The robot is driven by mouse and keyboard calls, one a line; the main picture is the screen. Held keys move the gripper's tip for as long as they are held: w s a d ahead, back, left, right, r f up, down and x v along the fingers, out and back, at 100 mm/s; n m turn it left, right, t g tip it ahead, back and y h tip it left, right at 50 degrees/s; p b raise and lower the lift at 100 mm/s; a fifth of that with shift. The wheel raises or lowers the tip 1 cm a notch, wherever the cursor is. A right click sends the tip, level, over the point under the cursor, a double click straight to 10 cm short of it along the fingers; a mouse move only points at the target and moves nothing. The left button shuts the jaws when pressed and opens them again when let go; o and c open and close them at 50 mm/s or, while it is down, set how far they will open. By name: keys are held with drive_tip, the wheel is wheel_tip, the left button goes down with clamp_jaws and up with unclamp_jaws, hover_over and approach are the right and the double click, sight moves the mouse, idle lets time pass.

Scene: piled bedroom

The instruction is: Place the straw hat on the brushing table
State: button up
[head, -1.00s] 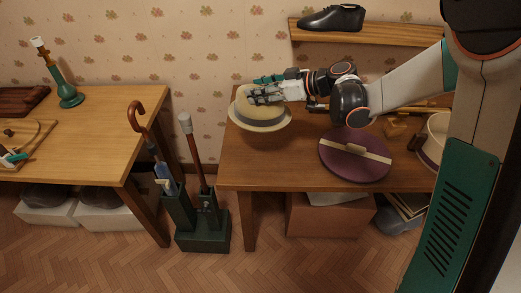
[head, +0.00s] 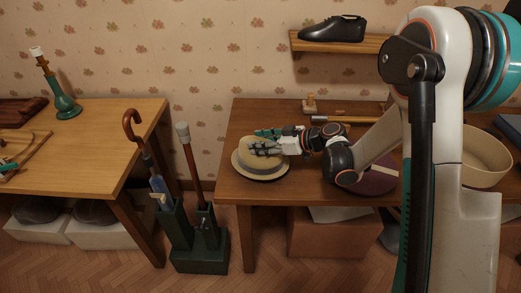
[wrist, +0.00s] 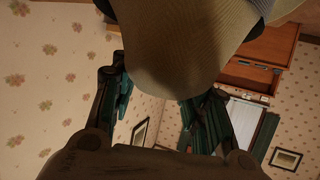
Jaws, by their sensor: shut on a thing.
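The straw hat (head: 261,172), pale with a grey band, is in my gripper (head: 268,147) over the left part of the right-hand wooden table (head: 240,192). The fingers are shut on its crown. I cannot tell whether the brim touches the tabletop. In the wrist view the hat (wrist: 175,45) fills the top middle, beyond the dark fingers (wrist: 160,110). A lighter wooden table (head: 110,135) stands at the left. Which of the two is the brushing table is not marked.
A purple hat (head: 378,178) lies partly behind my arm, with a round cream box (head: 485,160) to its right. A green stand (head: 205,250) with a cane and umbrella fills the gap between the tables. A black shoe (head: 332,30) sits on a wall shelf.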

drive_tip(key=shift+f, duration=1.2)
drive_tip(key=shift+f+b, duration=0.15)
drive_tip(key=shift+b, duration=0.25)
drive_tip(key=o, duration=1.4)
